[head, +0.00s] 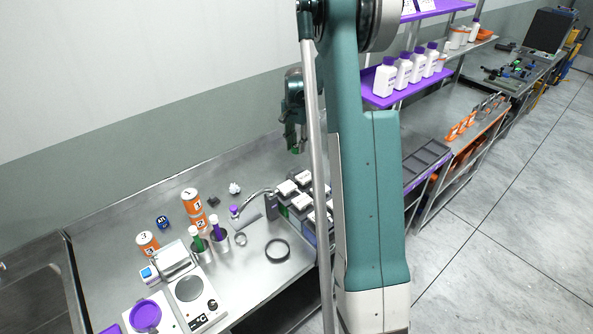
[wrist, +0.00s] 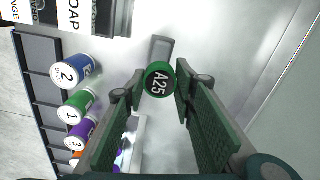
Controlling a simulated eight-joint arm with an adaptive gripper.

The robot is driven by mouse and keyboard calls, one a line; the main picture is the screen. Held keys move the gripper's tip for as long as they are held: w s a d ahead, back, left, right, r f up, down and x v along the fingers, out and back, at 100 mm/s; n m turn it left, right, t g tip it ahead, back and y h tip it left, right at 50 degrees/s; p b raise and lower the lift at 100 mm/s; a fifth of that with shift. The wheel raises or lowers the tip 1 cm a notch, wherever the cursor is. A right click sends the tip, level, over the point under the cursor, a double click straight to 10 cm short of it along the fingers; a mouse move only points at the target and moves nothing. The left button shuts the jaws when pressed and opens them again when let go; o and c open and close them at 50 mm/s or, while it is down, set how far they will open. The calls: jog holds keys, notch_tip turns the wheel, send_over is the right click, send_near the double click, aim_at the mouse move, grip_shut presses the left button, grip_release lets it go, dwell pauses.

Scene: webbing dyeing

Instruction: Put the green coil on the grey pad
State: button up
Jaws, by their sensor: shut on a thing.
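The green coil (wrist: 158,79), a round green piece with a dark face marked A25, is between my fingertips in the wrist view. My gripper (wrist: 160,82) is shut on it. In the head view my gripper (head: 296,138) hangs above the back of the steel bench, with a bit of green at its tips. A grey flat piece (wrist: 162,46), which looks like the grey pad, lies just beyond the coil in the wrist view; the coil covers its near end. I cannot tell the height of the coil above it.
Cans numbered 2 (wrist: 75,70), 1 (wrist: 78,106) and 3 (wrist: 82,133) stand by a dark rack in the wrist view. In the head view, white-topped boxes (head: 303,178) stand below my gripper. A black ring (head: 277,250) and orange cans (head: 192,201) are on the bench.

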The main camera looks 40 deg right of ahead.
jog(key=shift+f, duration=0.2)
send_over(297, 169)
jog(key=shift+a+f, duration=0.1)
jog(key=shift+f, duration=2.9)
jog(key=shift+f+p, duration=0.3)
jog(key=shift+f, duration=1.6)
jog(key=shift+f, duration=0.15)
jog(key=o, duration=0.9)
jog(key=shift+c, duration=0.2)
